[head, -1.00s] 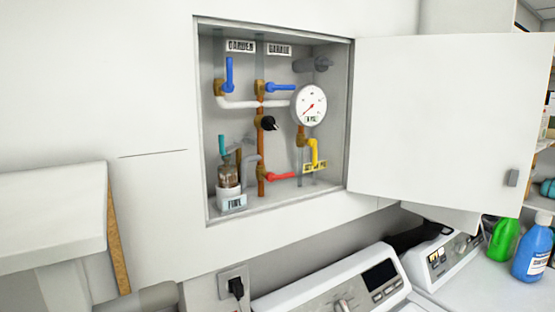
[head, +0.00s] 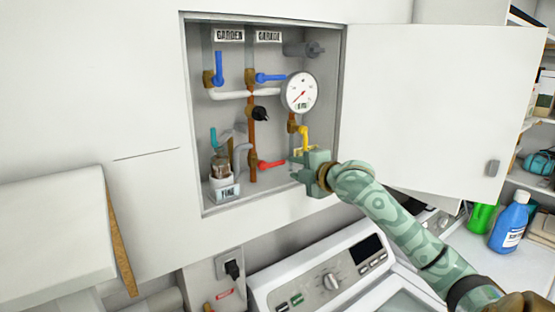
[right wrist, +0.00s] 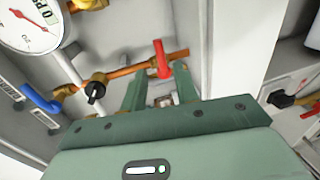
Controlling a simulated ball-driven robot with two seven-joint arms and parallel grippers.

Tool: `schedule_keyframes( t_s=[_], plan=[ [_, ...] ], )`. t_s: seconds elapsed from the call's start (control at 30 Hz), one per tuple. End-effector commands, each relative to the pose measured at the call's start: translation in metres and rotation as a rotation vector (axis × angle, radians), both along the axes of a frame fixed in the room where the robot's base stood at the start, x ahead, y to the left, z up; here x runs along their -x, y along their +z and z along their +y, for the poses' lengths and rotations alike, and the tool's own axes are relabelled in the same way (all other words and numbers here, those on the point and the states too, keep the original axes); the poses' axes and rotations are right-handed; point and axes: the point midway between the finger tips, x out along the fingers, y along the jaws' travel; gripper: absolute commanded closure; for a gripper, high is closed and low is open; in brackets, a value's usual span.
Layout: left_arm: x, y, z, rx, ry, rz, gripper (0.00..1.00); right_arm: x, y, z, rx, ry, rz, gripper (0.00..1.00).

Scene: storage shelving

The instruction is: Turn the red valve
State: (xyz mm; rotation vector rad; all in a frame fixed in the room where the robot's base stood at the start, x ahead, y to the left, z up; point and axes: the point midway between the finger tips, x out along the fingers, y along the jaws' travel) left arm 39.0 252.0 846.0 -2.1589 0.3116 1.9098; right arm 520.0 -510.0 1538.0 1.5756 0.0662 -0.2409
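The red valve (head: 270,164) is a red lever handle on a copper pipe, low in the open wall cabinet. Its handle points right in the head view. My right gripper (head: 293,166) is at the cabinet's lower right opening, just right of the handle's end. In the right wrist view, the red valve (right wrist: 162,60) shows between and just beyond the two spread fingers of my right gripper (right wrist: 158,76). The gripper is open and empty; I cannot tell whether it touches the handle. My left gripper is not in view.
A yellow valve (head: 304,135) and a pressure gauge (head: 300,92) sit above the gripper. Blue valves (head: 271,77), a black knob (head: 260,114) and a small pump (head: 222,178) share the cabinet. The open cabinet door (head: 430,110) is at right; a washing machine (head: 322,280) stands below.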

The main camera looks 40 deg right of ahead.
Motion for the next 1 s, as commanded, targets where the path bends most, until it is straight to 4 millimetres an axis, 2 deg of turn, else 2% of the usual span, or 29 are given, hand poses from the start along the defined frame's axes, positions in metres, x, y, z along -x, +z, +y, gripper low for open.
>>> schedule_keyframes(
  t_s=[0.1,0.3,0.5,0.8,0.87,0.9,0.93,1.0],
  plan=[
    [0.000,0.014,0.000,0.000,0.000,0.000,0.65,-0.031,-0.001,-0.003,-0.008,-0.002,-0.003,0.70],
    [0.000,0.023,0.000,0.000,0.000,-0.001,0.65,-0.070,-0.011,-0.007,-0.004,0.000,0.000,0.70],
    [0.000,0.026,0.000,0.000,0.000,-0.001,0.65,-0.087,-0.017,-0.009,0.000,0.001,0.001,0.70],
    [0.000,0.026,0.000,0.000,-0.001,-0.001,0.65,-0.090,-0.019,-0.009,0.001,0.001,0.002,0.70],
    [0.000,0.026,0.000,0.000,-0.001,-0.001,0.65,-0.090,-0.019,-0.009,0.001,0.001,0.002,0.84],
    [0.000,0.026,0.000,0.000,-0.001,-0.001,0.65,-0.089,-0.019,-0.009,0.001,0.001,0.002,0.95],
    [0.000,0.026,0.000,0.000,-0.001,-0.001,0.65,-0.089,-0.019,-0.009,0.001,0.001,0.002,1.00],
    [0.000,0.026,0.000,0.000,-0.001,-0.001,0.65,-0.089,-0.019,-0.009,0.001,0.001,0.002,1.00]
  ],
)
